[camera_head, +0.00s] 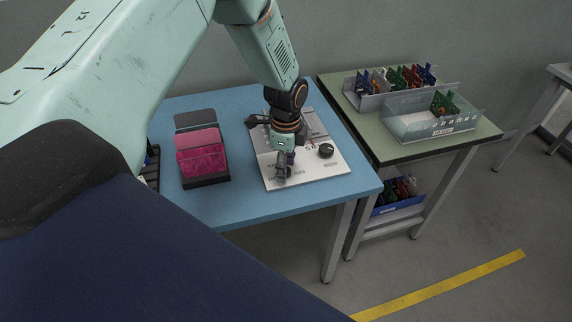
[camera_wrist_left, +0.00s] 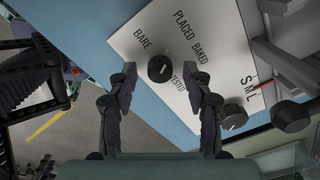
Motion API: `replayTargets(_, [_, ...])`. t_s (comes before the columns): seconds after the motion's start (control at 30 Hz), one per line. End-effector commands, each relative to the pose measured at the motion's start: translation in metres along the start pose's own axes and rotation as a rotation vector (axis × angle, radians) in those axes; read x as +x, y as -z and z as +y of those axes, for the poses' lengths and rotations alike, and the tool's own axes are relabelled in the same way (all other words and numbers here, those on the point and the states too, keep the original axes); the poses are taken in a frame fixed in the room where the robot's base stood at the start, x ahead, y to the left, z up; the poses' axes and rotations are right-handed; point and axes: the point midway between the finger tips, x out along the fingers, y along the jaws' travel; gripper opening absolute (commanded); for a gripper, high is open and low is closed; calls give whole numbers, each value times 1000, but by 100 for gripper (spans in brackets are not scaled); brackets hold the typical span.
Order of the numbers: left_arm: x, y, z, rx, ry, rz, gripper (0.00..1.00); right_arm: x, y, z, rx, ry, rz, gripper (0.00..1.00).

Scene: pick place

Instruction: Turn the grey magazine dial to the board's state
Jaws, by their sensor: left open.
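A dark grey dial (camera_wrist_left: 160,68) with a pale mark sits on a white panel (camera_wrist_left: 205,25) among the printed words BARE, PLACED, BAKED and TESTED. I cannot read surely which word the mark points to. My left gripper (camera_wrist_left: 160,90) is open, with one finger on each side of the dial in the wrist view. Contact with the dial is not clear. In the head view the left gripper (camera_head: 284,165) is over the panel (camera_head: 322,177) and hides this dial.
Bins of coloured boards (camera_head: 430,125) stand right.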

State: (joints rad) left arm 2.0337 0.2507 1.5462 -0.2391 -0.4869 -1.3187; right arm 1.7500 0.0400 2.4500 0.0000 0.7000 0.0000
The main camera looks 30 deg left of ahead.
Motion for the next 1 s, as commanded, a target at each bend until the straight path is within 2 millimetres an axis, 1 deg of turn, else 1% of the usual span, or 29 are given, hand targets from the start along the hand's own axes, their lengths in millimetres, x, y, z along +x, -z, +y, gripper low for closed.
replayTargets(0.07, [-5,0,-1,0,2,1,50,0,0,0,0,0,0,44])
replayTargets(0.17, [-17,0,-1,0,2,1,50,0,0,0,0,0,0,44])
replayTargets(0.4, [-66,0,-1,0,4,2,50,0,0,0,0,0,0,44])
replayTargets(0.5, [-86,0,-1,-1,4,2,50,0,0,0,0,0,0,44])
replayTargets(0.6, [-101,0,-1,0,3,1,50,0,0,0,0,0,0,44])
replayTargets(0.7, [-112,0,0,0,1,1,50,0,0,0,0,0,0,44])
replayTargets(0.8, [-118,0,0,0,1,0,50,0,0,0,0,0,0,44])
replayTargets(1.0, [-120,0,0,0,-1,0,50,0,0,0,0,0,0,44])
